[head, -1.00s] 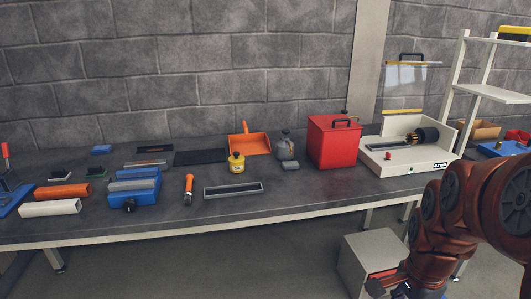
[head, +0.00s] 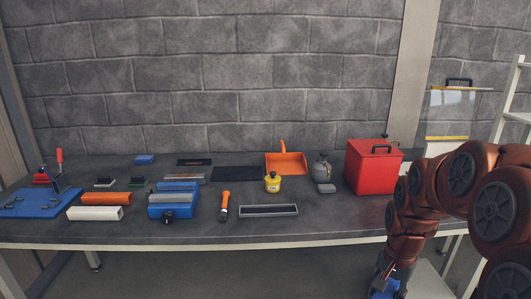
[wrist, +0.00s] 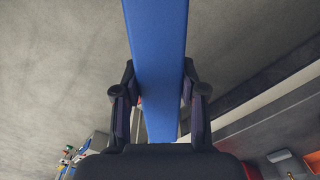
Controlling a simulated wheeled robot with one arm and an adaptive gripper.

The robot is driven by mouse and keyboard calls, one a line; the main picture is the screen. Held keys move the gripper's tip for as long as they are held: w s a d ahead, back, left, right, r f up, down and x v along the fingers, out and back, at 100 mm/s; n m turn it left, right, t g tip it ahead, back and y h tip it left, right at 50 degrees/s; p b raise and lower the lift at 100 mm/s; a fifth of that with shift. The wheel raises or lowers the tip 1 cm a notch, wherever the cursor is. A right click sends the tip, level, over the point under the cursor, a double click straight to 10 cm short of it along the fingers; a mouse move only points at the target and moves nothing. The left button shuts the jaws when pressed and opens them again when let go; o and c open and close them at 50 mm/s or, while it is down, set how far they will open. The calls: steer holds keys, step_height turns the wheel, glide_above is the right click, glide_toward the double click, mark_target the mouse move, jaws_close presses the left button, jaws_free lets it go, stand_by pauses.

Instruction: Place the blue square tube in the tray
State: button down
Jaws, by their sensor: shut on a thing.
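The blue square tube (wrist: 158,60) is between the two fingers of my gripper (wrist: 160,92) in the wrist view. It runs lengthwise away from the palm, and its far end goes out of the picture. In the head view a blue piece of it (head: 384,292) shows at the bottom edge, below my arm and in front of the bench. The gripper itself is mostly cut off there. A long shallow tray (head: 268,215) with a pale rim and dark inside lies near the bench's front edge, apart from the gripper. It looks empty.
Left of the tray lie an orange-handled tool (head: 225,203), a blue block-like fixture (head: 172,212), an orange bar (head: 106,198) and a white bar (head: 95,213). Behind stand a yellow pot (head: 272,184), a grey bottle (head: 322,168) and a red box (head: 373,172).

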steer(key=w+a+f+n+p, duration=0.1)
steer(key=w+a+f+n, duration=0.1)
steer(key=w+a+n, duration=0.2)
steer(key=w+a+f+n+p, duration=0.1)
steer(key=w+a+f+n, duration=0.2)
steer(key=w+a, duration=0.6)
steer(key=w+n, duration=0.2)
steer(key=shift+a+n, duration=0.2)
steer(key=shift+n, duration=0.1)
steer(key=shift+a, duration=0.1)
